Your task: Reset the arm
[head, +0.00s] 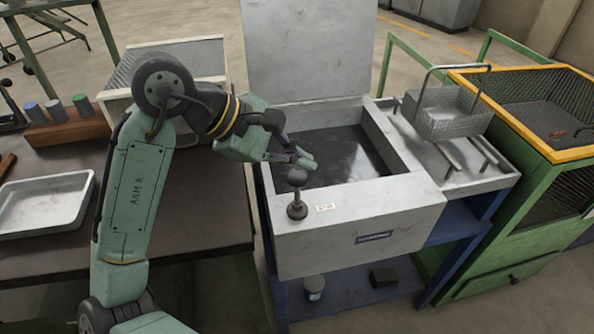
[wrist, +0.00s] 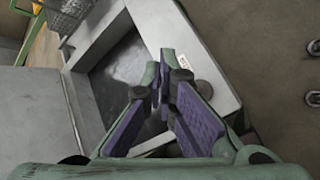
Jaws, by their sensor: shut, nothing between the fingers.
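My gripper (head: 300,160) is shut and empty at the end of my bent green arm. In the head view it hangs above the near left part of the open grey tank (head: 410,215), close to a dark ball-topped knob (head: 297,195) on the tank's front ledge. I cannot tell whether the fingers touch the knob. In the wrist view the purple-padded fingers of my gripper (wrist: 164,65) come together over the tank's rim (wrist: 170,30), with the dark basin (wrist: 125,75) behind them.
A wire basket (head: 450,110) stands on the rack right of the tank. The tank's lid (head: 308,45) stands raised behind. A green cage bin (head: 530,165) with a yellow rim is at the right. A white tray (head: 45,205) lies on the dark table (head: 195,205) at left.

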